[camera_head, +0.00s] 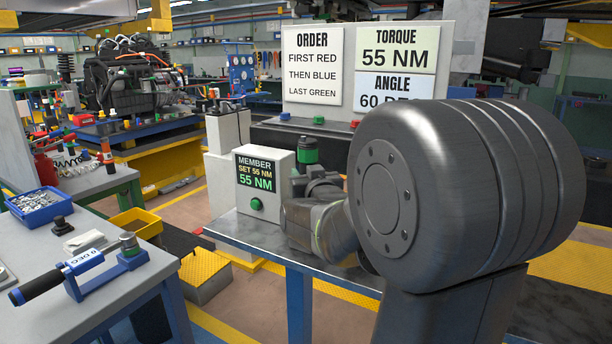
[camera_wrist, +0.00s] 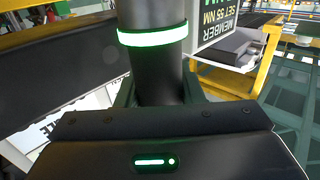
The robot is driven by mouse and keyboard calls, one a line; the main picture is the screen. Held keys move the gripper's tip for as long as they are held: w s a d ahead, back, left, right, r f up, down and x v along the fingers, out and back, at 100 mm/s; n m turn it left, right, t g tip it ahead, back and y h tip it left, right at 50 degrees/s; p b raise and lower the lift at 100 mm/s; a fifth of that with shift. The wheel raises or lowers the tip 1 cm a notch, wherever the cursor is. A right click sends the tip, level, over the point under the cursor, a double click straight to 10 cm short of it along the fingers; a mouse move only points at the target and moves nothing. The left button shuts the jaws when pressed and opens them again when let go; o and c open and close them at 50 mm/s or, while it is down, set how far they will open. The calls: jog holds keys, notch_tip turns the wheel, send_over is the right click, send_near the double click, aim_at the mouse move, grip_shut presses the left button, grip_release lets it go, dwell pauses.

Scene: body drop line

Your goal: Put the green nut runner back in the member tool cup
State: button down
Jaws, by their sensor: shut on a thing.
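The green nut runner (camera_head: 307,155) is a dark upright cylinder with a green band, next to the MEMBER box in the head view. In the wrist view the nut runner (camera_wrist: 152,60) fills the top middle, with a lit green ring around it. My gripper (camera_wrist: 155,92) is shut on its dark body; in the head view my gripper (camera_head: 316,180) is partly hidden by my own arm. The MEMBER box (camera_head: 266,165) reads SET 55 NM and 55 NM, with a green button on its front. I cannot make out the member tool cup or the runner's lower end.
The box stands on a grey table (camera_head: 245,232) with blue legs; my arm covers its right part. A sign board (camera_head: 350,75) stands behind. At left, a bench (camera_head: 110,270) holds a blue-framed torque wrench (camera_head: 75,275) and a tray of fasteners (camera_head: 38,203).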

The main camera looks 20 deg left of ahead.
jog(key=shift+f+b, duration=0.4)
jog(key=shift+b, duration=0.1)
jog(key=c, duration=0.9)
grip_release()
jog(key=shift+f, duration=0.2)
jog(key=shift+b+v, duration=0.85)
jog(key=shift+v, duration=2.7)
jog(key=shift+p+x, duration=0.85)
jog(key=shift+x, duration=2.7)
jog(key=shift+d+r, duration=0.1)
jog(key=shift+r, duration=0.05)
